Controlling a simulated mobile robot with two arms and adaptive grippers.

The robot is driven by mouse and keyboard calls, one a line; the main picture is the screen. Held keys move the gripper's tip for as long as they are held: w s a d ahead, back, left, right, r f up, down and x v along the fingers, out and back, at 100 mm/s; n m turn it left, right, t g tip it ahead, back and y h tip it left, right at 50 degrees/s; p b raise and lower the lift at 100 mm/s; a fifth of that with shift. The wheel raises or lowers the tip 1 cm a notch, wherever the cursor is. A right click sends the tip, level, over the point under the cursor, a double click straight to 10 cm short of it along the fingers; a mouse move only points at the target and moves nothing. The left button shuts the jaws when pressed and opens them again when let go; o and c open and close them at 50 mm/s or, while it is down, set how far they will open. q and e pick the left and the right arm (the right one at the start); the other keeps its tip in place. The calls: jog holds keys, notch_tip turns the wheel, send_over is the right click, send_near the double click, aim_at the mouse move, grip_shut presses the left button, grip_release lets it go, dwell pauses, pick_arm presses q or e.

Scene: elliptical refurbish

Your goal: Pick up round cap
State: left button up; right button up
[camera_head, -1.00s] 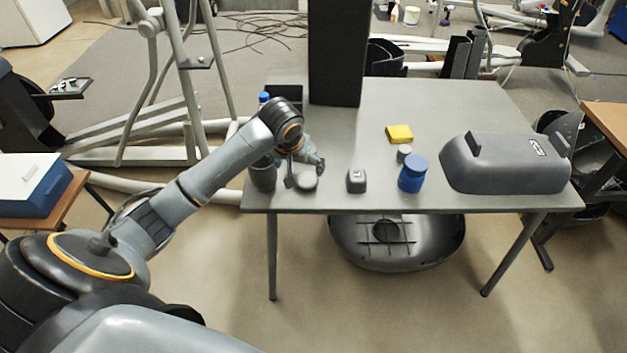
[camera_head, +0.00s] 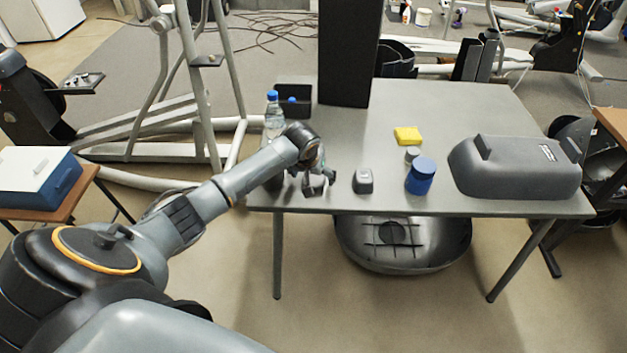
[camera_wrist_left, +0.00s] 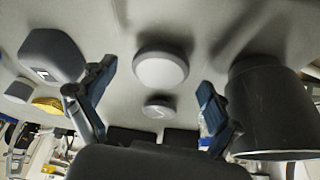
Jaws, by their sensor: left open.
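A pale round cap (camera_wrist_left: 162,68) lies on the grey table in the left wrist view, in the gap between my left fingers as seen from there. A smaller pale disc (camera_wrist_left: 159,107) shows below it. My left gripper (camera_wrist_left: 149,100) is open, with one finger on each side of the caps and nothing held. In the head view my left gripper (camera_head: 318,188) is low over the table's front left part and hides most of the cap area. Whether the fingers touch the cap cannot be told. My right gripper is not in view.
A dark cup (camera_wrist_left: 275,108) stands close beside one finger in the wrist view. A small grey box (camera_head: 363,181), blue jar (camera_head: 419,177), yellow sponge (camera_head: 408,135) and grey cover (camera_head: 515,168) are on the table (camera_head: 450,103). A water bottle (camera_head: 272,112) stands behind the arm.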

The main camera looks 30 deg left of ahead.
pick_arm(q)
jog(key=shift+x, duration=0.85)
jog(key=c, duration=1.1)
jog(key=shift+r, duration=0.15)
